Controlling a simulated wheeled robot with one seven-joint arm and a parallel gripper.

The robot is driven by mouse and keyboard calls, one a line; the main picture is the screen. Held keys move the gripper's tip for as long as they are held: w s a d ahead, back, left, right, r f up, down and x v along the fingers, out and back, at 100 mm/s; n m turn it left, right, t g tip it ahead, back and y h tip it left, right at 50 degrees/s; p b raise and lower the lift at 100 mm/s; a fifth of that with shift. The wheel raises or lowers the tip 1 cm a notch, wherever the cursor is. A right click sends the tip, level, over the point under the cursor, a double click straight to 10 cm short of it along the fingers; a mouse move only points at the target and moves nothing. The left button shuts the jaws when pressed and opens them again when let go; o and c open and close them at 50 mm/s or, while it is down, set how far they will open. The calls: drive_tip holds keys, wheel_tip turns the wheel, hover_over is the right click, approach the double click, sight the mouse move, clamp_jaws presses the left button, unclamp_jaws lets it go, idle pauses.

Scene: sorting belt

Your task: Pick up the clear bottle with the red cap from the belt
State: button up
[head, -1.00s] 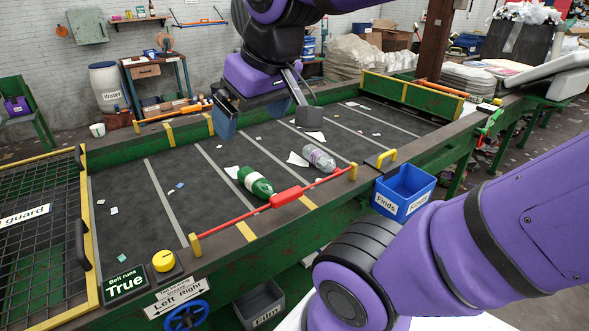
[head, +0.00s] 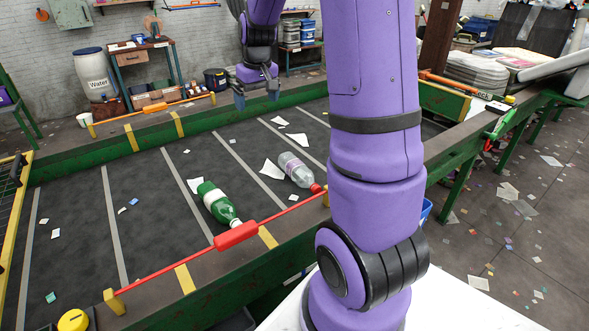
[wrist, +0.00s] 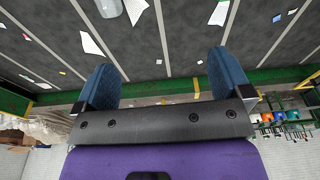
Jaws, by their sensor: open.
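The clear bottle (head: 294,168) lies on its side on the dark belt (head: 150,220), its red cap (head: 316,188) toward the near rail. In the wrist view, part of a greyish clear shape, likely this bottle (wrist: 110,7), is cut by the top edge. A green bottle (head: 216,203) with a white label lies to its left. My gripper (head: 257,95) is open and empty above the belt's far side, well beyond both bottles. In the wrist view its two blue fingers stand wide apart, with nothing between them (wrist: 163,78).
A red bar with a thick handle (head: 236,235) runs along the near rail beside both bottles. White paper scraps (head: 272,169) lie close to the clear bottle. My arm hides the belt's right part and most of a blue bin (head: 426,211).

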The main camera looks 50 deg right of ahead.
drive_tip(key=w+d+f+g, duration=0.1)
drive_tip(key=w+d+f, duration=0.1)
drive_tip(key=d+f, duration=0.65)
drive_tip(key=m, duration=0.1)
approach(290, 157)
drive_tip(key=shift+w+a+g, duration=0.1)
drive_tip(key=shift+w+g, duration=0.3)
drive_tip(key=shift+w, duration=0.1)
drive_tip(key=shift+f, duration=0.65)
drive_tip(key=f, duration=1)
drive_tip(key=shift+s+d, duration=0.2)
drive_tip(key=shift+s, duration=0.05)
drive_tip(key=c, duration=1)
drive_tip(key=shift+r, duration=0.1)
